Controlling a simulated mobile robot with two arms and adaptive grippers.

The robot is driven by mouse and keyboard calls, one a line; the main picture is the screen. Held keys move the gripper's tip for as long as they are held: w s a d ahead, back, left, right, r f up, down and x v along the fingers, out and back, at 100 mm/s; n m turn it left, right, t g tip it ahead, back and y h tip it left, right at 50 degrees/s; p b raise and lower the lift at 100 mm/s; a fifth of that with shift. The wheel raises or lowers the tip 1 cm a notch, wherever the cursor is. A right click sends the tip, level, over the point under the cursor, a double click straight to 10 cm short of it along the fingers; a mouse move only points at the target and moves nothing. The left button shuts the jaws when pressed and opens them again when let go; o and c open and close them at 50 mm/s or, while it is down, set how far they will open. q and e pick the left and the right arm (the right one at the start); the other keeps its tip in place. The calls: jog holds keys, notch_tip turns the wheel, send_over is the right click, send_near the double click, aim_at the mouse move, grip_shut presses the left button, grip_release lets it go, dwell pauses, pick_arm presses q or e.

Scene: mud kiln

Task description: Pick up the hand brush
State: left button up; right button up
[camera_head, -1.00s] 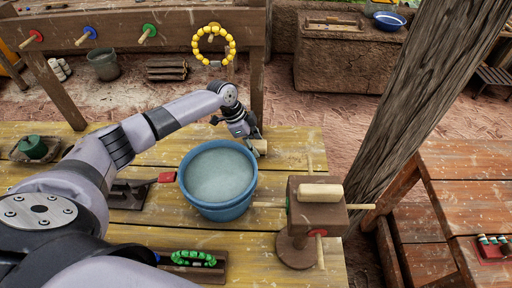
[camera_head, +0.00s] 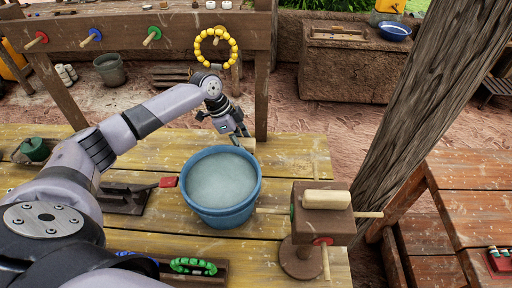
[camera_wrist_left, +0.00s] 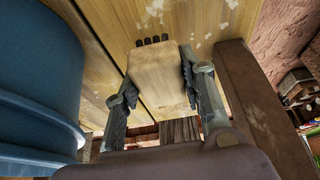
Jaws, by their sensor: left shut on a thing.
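The hand brush (camera_wrist_left: 157,75) is a pale wooden block with dark bristle tufts at its far end in the left wrist view. My left gripper (camera_wrist_left: 160,88) has one finger on each side of the block and is shut on it. In the head view the brush (camera_head: 248,144) shows small, partly hidden by my left gripper (camera_head: 239,134), near the table's far edge beyond the blue bucket. I cannot tell how far it is above the table. My right gripper is not in view.
The blue water bucket (camera_head: 221,215) stands close in front of the brush. A wooden post (camera_head: 262,90) rises just behind it. A wooden block on a stand (camera_head: 321,222) is at right. A dark trowel-like tool with a red handle end (camera_head: 168,182) lies left of the bucket.

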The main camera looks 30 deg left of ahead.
pick_arm(q)
jog(key=s+a, duration=0.1)
jog(key=a, duration=0.2)
jog(key=s+a+b, duration=0.1)
jog(key=s+a, duration=0.1)
jog(key=a, duration=0.2)
jog(key=s+a+b, duration=0.1)
jog(key=s+a, duration=0.1)
jog(key=a, duration=0.2)
jog(key=shift+s+a, duration=0.2)
jog(key=shift+s, duration=0.05)
jog(key=shift+s+a, duration=0.1)
jog(key=shift+a, duration=0.1)
jog(key=o, duration=0.6)
jog(key=c, duration=0.4)
jog(key=shift+c, duration=0.3)
